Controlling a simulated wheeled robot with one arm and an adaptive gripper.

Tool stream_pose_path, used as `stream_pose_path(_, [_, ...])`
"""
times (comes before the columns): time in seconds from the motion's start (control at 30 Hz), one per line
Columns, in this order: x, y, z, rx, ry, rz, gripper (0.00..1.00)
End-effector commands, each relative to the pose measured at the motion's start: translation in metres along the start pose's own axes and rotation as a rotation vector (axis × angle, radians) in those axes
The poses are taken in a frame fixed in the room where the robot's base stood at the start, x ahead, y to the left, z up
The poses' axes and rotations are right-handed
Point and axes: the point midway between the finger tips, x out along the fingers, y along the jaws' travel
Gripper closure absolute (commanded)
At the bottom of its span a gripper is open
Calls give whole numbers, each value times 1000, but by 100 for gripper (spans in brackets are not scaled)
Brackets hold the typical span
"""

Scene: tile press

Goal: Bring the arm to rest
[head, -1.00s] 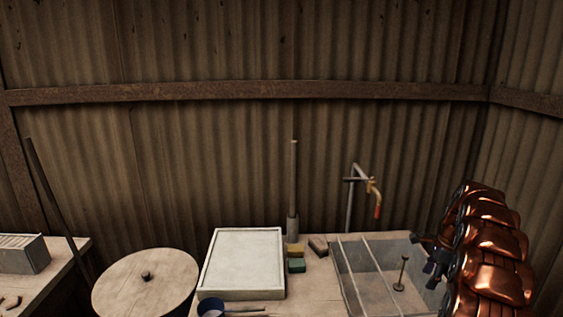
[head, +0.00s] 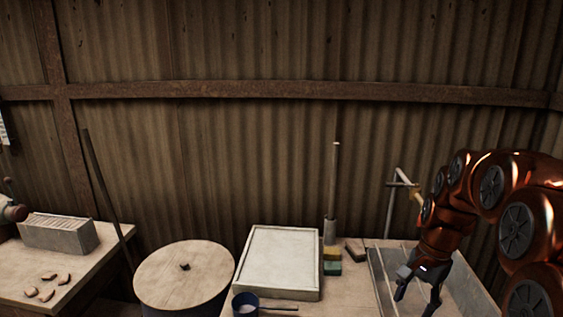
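My arm is copper-coloured and comes in from the right edge of the head view, bent downward. My gripper (head: 417,304) is dark and points down over the sink basin (head: 378,272) at the right of the bench. Its two fingers are spread apart, and I see nothing between them. The fingertips are close to the lower edge of the picture.
A white-topped tray (head: 283,262) lies on the bench, with a blue cup (head: 245,303) in front. A round-lidded drum (head: 185,272) and another table (head: 75,275) stand left.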

Motion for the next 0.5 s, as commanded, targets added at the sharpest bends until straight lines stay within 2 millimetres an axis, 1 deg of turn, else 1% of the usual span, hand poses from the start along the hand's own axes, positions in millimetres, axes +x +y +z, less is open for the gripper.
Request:
stream_pose_path(0.03, [-2, 4, 17, -49, 2, 7, 42])
stream_pose_path(0.2, [-2, 22, 65, -214, 0, 38, 42])
stream_pose_path(0.3, [0, 36, 93, -311, -3, 56, 42])
stream_pose_path(0.37, [2, 44, 108, -369, -3, 66, 42])
stream_pose_path(0.5, [7, 67, 142, -501, -6, 91, 42])
